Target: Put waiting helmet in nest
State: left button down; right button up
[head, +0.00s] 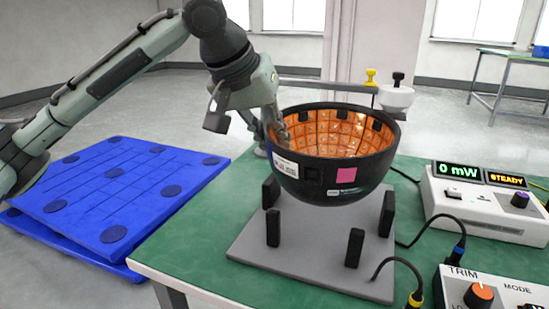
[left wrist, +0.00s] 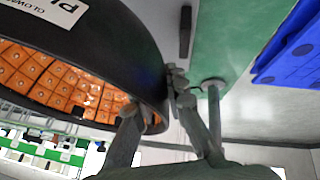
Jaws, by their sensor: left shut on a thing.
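The helmet (head: 330,185) is a black bowl, open side up, with an orange gridded lining, a white label and a pink square. My left gripper (head: 277,133) is shut on its left rim, one finger inside and one outside; the left wrist view shows the fingers (left wrist: 155,110) across the rim of the helmet (left wrist: 110,50). The nest (head: 305,262) is a grey plate with black upright posts on the green table. The helmet is over the plate, among the post tops in the picture; I cannot tell whether it touches them. My right gripper is not in view.
A meter (head: 485,205) reading "0 mW" and "STEADY" and a TRIM box (head: 490,290) stand at the right, with cables near the nest. A white sensor head (head: 396,97) on a bar is behind the helmet. Blue pallets (head: 115,190) lie left of the green table (head: 185,245).

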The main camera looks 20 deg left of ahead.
pick_arm(q)
notch_tip(320, 180, down, 3)
jog(key=shift+f, duration=0.65)
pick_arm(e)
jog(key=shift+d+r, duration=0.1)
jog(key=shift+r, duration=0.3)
pick_arm(q)
jog(key=c, duration=2)
grip_release()
jog(key=shift+f, duration=0.1)
jog(key=o, duration=0.4)
jog(key=shift+o, duration=0.2)
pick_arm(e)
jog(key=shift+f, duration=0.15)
